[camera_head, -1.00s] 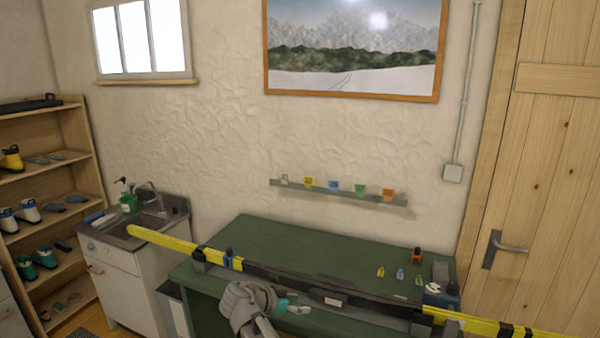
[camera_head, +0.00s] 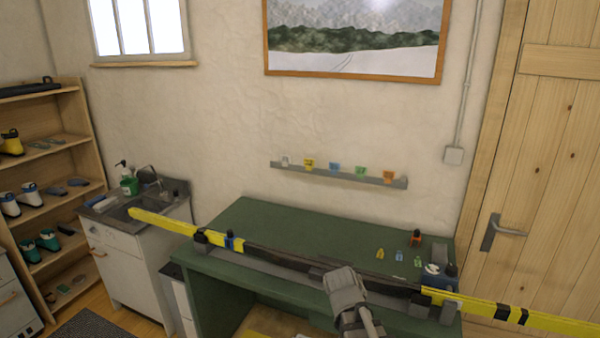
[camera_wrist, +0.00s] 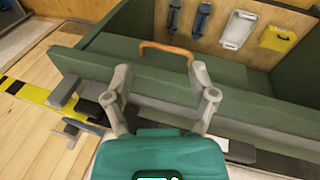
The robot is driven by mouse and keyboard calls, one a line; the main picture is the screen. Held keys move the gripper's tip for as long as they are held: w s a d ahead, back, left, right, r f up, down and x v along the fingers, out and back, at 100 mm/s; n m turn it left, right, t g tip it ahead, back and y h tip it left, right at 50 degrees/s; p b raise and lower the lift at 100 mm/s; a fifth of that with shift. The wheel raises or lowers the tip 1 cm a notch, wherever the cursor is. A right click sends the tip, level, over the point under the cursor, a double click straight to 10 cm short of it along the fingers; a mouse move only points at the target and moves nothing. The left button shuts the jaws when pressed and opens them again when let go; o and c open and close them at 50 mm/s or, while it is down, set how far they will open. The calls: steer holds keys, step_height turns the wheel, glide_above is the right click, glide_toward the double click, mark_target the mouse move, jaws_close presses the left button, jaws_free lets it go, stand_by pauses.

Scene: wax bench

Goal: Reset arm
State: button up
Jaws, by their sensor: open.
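My gripper (camera_wrist: 163,88) is open in the wrist view, its two grey fingers apart with nothing seen between their tips. In the head view my arm's end is in front of the bench, over the ski's middle; the fingers cannot be made out there. The green bench (camera_head: 262,225) stands against the wall. A long ski with yellow ends (camera_head: 165,222) and a dark middle lies along its front. In the wrist view a curved orange-brown handle (camera_wrist: 165,47) shows beyond the fingers, apart from them as far as I can tell.
A wall rail (camera_head: 340,177) holds several coloured blocks. Small bottles and an orange-black item (camera_head: 416,238) stand at the bench's right. A sink cabinet (camera_head: 110,250) and shoe shelf (camera_head: 45,150) are left, a wooden door (camera_head: 550,150) right. The ski ends overhang the bench.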

steer(key=s+d+n+y, duration=0.2)
steer(key=s+y, duration=0.1)
steer(key=shift+s+f+n, duration=0.2)
steer(key=shift+f+n, duration=0.2)
stand_by(1.8)
